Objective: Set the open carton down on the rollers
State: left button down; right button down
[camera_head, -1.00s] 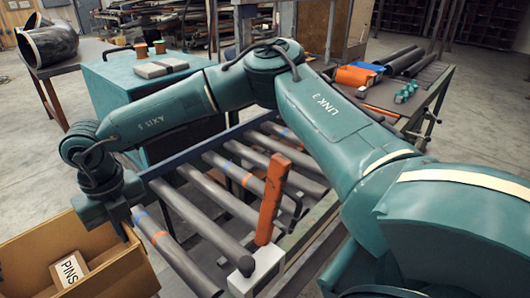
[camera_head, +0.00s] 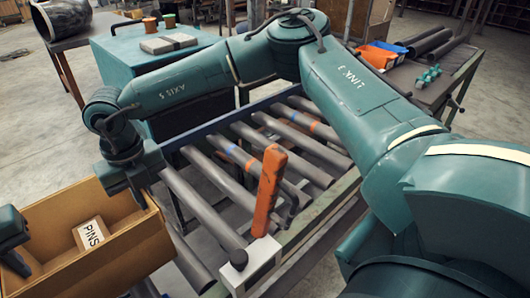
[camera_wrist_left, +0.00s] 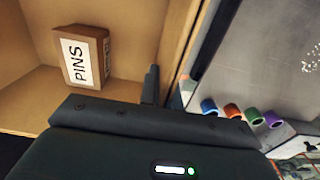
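The open carton (camera_head: 125,253) is tan and box-shaped, at lower left in the head view, with a small box labelled PINS (camera_head: 90,233) inside. Its right side overlaps the left ends of the grey rollers (camera_head: 203,207); I cannot tell its height above them. My right gripper (camera_head: 138,196) is shut on the carton's wall near the far right corner. My left gripper (camera_head: 18,262) is at the left edge of the head view, on the carton's left side. The left wrist view shows its finger (camera_wrist_left: 150,85) inside the carton, against the wall; its other finger is hidden.
An orange upright post (camera_head: 268,190) with a white block (camera_head: 250,265) stands at the roller frame's near edge. A teal cabinet (camera_head: 125,62) is behind the rollers. A bench (camera_head: 432,85) with pipes and bins stands at upper right. The roller tops behind the post look clear.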

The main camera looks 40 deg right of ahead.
aim_at(150, 211)
pick_arm(q)
jog(key=shift+f, duration=0.1)
pick_arm(e)
jog(key=shift+d+f, duration=0.1)
